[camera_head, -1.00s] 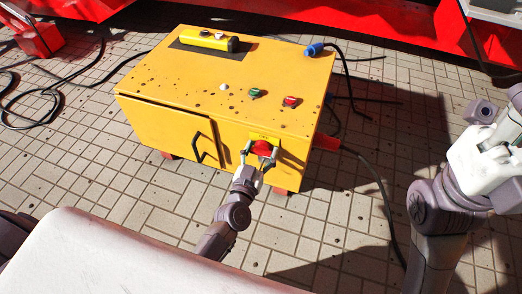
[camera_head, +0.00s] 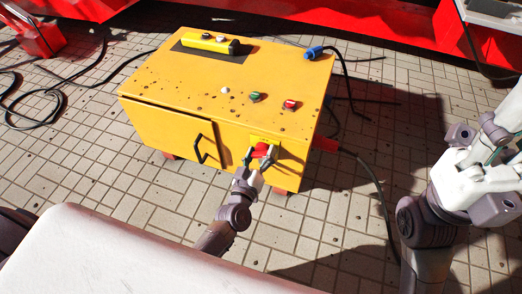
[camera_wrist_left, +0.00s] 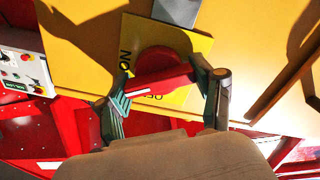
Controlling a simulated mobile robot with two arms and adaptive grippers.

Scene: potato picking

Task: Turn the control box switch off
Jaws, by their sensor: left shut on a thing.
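The yellow control box (camera_head: 170,85) stands on the tiled floor in the head view. Its red rotary switch (camera_head: 261,149) is on the front face at the right, on a yellow plate. In the left wrist view the switch (camera_wrist_left: 160,82) shows a red bar handle, slightly tilted, on the yellow plate (camera_wrist_left: 190,42). "ON" is readable on its left; lettering below the handle is partly hidden. My left gripper (camera_head: 258,160) is shut on the handle, one finger at each end; its fingers also show in the left wrist view (camera_wrist_left: 167,92). My right arm is at the right; its gripper is unclear.
The box top carries a green button (camera_head: 255,97), a red button (camera_head: 290,104) and a yellow device (camera_head: 211,43). A door handle (camera_head: 200,149) sticks out left of the switch.

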